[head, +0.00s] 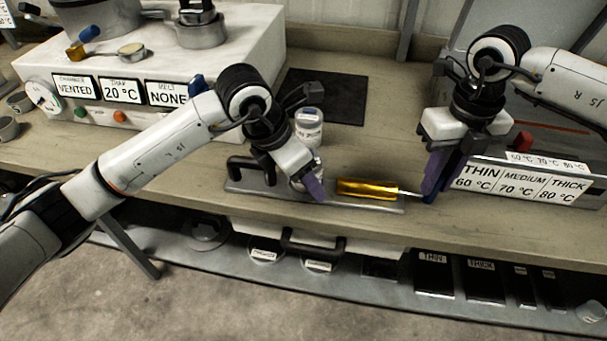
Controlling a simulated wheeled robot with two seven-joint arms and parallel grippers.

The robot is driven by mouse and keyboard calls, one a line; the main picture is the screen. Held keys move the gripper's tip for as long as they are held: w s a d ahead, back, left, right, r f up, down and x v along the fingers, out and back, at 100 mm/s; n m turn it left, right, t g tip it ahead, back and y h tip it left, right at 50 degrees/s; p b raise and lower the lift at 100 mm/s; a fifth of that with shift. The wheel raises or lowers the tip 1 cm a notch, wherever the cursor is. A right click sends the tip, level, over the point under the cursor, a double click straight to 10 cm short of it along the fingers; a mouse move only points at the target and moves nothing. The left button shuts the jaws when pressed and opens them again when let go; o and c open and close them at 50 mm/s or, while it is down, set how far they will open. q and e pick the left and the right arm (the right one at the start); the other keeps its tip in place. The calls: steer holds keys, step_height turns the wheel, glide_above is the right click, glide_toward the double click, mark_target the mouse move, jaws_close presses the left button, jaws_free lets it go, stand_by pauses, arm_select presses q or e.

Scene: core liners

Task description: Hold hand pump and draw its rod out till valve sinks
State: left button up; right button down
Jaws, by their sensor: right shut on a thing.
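The hand pump (368,190) has a gold barrel lying level along a grey plate (232,186) on the bench. A thin silver rod (410,194) shows out of its right end and leads to a blue handle (430,199). My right gripper (436,185), with purple fingers, points down and is shut on this handle. My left gripper (312,188) is just left of the barrel's left end, over the plate. Only part of its purple fingers shows, so I cannot tell whether it is open or shut. I cannot make out a valve.
A pale labelled jar (309,125) stands behind my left gripper. A black handle (250,168) rises from the plate's left end. A THIN/MEDIUM/THICK sign rack (520,182) is close right of my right gripper. A white machine (240,55) stands at back left, beside a dark mat (325,93).

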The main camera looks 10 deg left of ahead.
arm_select(q)
steer(key=shift+s+a+f, duration=0.15)
steer(key=shift+f, duration=0.15)
arm_select(e)
steer(key=shift+w+d+r, duration=0.1)
steer(key=shift+w+d, duration=0.05)
steer(key=shift+d, duration=2)
steer(key=c, duration=0.9)
jaws_free()
step_height(320, 180, up, 9)
steer(key=shift+a, duration=0.1)
